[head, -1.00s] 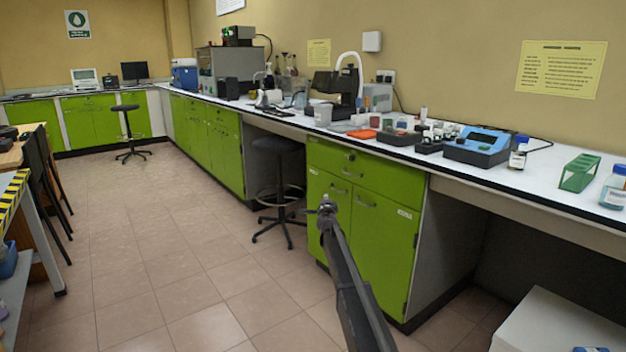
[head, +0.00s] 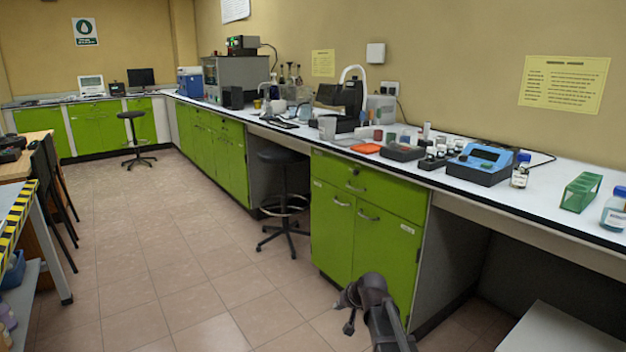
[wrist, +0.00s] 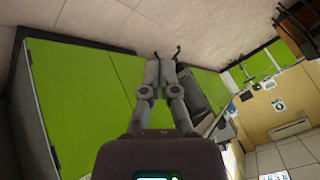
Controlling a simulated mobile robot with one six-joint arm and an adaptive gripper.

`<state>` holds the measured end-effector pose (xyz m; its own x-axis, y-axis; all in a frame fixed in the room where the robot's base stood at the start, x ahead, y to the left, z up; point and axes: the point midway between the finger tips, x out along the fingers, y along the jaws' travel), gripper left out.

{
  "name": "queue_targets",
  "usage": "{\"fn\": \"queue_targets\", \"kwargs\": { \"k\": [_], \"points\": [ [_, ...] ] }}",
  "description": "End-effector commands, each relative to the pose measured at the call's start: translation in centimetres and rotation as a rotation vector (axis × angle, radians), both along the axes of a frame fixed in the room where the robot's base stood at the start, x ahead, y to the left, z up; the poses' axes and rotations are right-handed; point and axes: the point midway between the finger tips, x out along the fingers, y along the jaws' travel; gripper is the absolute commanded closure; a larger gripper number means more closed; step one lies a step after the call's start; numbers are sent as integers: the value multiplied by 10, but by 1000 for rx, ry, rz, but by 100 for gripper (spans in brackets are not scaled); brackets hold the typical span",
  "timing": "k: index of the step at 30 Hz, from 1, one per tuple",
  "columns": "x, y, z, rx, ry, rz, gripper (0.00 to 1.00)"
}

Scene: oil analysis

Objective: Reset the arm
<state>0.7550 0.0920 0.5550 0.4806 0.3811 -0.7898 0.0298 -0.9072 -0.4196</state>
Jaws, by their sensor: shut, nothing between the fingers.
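My arm shows at the bottom of the head view, folded low in front of the green cabinet. My gripper (head: 348,312) is at its left end, above the tiled floor. In the wrist view my gripper (wrist: 167,62) points away from the camera, with its two fingers close together and nothing held. The green cabinet (head: 368,225) stands just behind the arm in the head view. Its green doors also fill the left of the wrist view (wrist: 85,85). No contact with the cabinet shows.
The long white bench (head: 560,185) carries a blue instrument (head: 485,162), a green rack (head: 580,192) and several bottles. A black stool (head: 283,205) stands under the bench. A table with a striped edge (head: 25,220) is at the left. The tiled floor (head: 180,240) between is clear.

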Motion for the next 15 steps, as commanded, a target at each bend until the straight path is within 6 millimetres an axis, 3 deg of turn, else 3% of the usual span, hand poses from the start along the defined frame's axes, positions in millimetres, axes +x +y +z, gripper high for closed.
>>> {"fn": "queue_targets", "kwargs": {
  "k": [1, 6, 15],
  "points": [
    [-33, -10, -3, -50, 50, 18, 100],
    [-106, -41, -17, -206, 220, 62, 100],
    [-187, -78, -22, -368, 418, 80, 100]
  ]
}}
